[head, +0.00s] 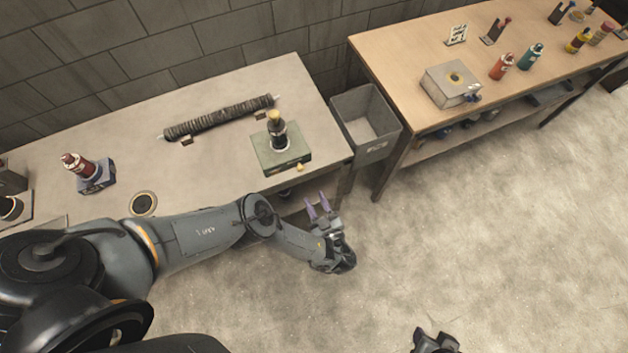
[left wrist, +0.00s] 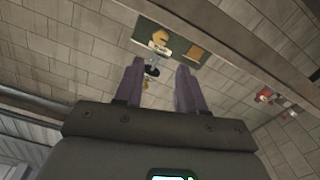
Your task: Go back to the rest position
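My left gripper (head: 318,206) is in front of the near table's right end, over the floor side, with its two purple fingers apart and nothing between them. In the left wrist view the fingers (left wrist: 160,82) also stand apart and empty. A small dark part of my right arm (head: 436,342) shows at the bottom edge of the head view; its fingers cannot be made out. A dark mesh tube (head: 218,118) lies on two small supports at the back of the near table (head: 110,140).
A green box with a dark, yellow-topped bottle (head: 278,133) stands near the table's right end, close behind my left gripper. A grey bin (head: 366,122) sits between the tables. The wooden table (head: 400,60) holds several bottles. The right floor is clear.

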